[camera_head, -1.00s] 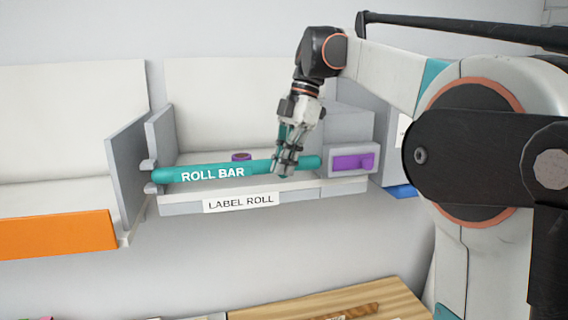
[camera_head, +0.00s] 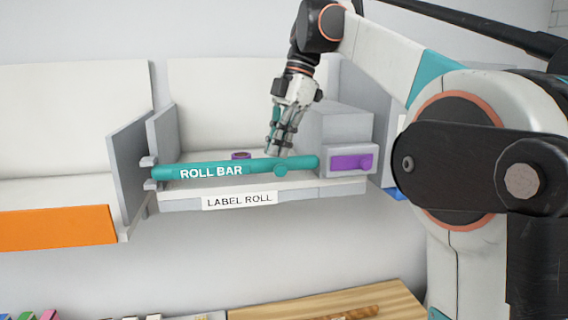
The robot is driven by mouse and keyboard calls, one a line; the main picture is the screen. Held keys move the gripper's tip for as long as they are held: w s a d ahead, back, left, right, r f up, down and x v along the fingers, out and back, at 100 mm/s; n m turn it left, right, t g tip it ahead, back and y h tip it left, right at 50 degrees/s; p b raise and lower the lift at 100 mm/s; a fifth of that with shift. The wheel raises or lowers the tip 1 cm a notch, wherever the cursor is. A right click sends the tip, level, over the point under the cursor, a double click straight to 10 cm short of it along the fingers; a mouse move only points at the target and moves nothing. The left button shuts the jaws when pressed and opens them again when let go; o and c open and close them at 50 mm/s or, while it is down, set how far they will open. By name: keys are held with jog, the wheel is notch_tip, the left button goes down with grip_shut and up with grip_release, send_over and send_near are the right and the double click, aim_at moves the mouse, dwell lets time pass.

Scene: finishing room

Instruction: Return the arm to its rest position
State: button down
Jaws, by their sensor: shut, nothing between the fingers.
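My gripper (camera_head: 276,150) is shut and empty. It hangs fingers down from my arm, just above and behind the right part of the teal roll bar (camera_head: 215,170) in the picture. I cannot tell whether the fingertips touch anything behind the bar. My arm reaches in from the right side of the view.
A purple-fronted grey block (camera_head: 350,161) stands right of the bar. A small purple ring (camera_head: 241,156) shows behind it. A grey divider (camera_head: 127,165) and orange panel (camera_head: 55,228) are to the left. A wooden board (camera_head: 290,308) and small coloured items lie below.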

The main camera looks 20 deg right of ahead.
notch_tip(320, 180, up, 5)
jog(key=s+a+f+m+t+h+b, duration=0.1)
jog(key=s+f+m+b, duration=0.5)
jog(key=f, duration=1.6)
jog(key=s+a+f+m+t+h+b, duration=0.1)
jog(key=s+f+m+t+b, duration=0.3)
jog(key=f+b, duration=1.2)
jog(key=s+a+f+m+t+h+b, duration=0.1)
jog(key=s+f+m+t+b, duration=0.2)
jog(key=s+f+m+b, duration=0.7)
jog(key=s+f, duration=0.2)
jog(key=f, duration=0.7)
jog(key=s+f+b, duration=0.1)
jog(key=s+f, duration=0.1)
jog(key=f, duration=0.7)
jog(key=shift+a+f+h+b, duration=0.3)
jog(key=shift+a+f+h, duration=0.05)
jog(key=shift+h, duration=0.05)
